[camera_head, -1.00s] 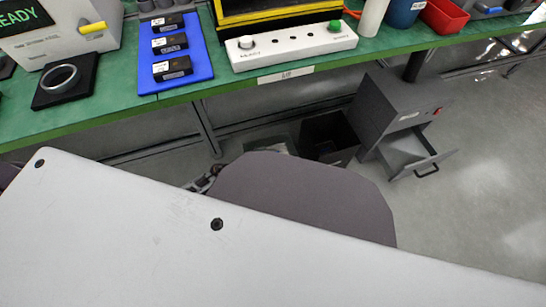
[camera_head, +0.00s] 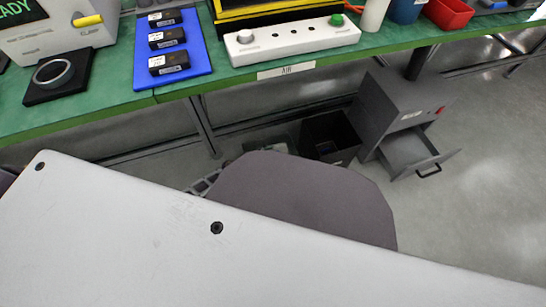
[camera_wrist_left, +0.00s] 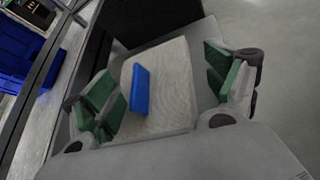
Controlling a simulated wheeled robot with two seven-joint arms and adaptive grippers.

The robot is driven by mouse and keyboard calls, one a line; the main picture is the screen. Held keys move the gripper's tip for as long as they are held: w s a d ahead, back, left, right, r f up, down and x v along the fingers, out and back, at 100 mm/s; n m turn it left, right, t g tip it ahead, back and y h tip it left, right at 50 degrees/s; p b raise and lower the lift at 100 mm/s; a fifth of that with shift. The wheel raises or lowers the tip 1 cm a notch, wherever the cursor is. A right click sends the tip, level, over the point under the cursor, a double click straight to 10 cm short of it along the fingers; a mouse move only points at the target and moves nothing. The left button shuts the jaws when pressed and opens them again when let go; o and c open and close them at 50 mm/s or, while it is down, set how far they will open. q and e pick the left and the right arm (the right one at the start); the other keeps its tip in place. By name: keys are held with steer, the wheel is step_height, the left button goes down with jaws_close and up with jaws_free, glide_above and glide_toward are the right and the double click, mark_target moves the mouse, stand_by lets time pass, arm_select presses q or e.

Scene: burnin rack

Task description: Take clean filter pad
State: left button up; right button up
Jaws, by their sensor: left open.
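In the left wrist view a pale, off-white pad (camera_wrist_left: 172,104) lies in a grey container (camera_wrist_left: 203,36), with a blue strip (camera_wrist_left: 139,92) on it. My left gripper (camera_wrist_left: 168,84) is open, its green-padded fingers on either side of the pad. No grip on the pad shows, and the exact gap to it cannot be told. In the head view only a bit of my left gripper (camera_head: 205,183) shows beside my grey arm parts, which hide most of the pad's place. My right gripper is in neither view.
A black bin (camera_head: 347,157) stands on the floor beneath the green bench (camera_head: 226,75). A grey cabinet (camera_head: 385,103) with an open drawer (camera_head: 411,152) is to its right. Bench legs and a rail run close by. Open floor lies at the right.

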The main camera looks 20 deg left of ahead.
mark_target(274, 162)
arm_select(q)
steer(key=c, duration=1.1)
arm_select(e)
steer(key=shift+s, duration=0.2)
arm_select(q)
steer(key=shift+r, duration=0.1)
steer(key=shift+r+p, duration=0.3)
steer(key=c, duration=0.3)
step_height(274, 162, up, 2)
steer(key=shift+p, duration=0.65)
steer(key=shift+c, duration=0.2)
step_height(274, 162, up, 7)
steer(key=p, duration=0.4)
steer(key=shift+r+p, duration=0.15)
steer(key=shift+p, duration=0.25)
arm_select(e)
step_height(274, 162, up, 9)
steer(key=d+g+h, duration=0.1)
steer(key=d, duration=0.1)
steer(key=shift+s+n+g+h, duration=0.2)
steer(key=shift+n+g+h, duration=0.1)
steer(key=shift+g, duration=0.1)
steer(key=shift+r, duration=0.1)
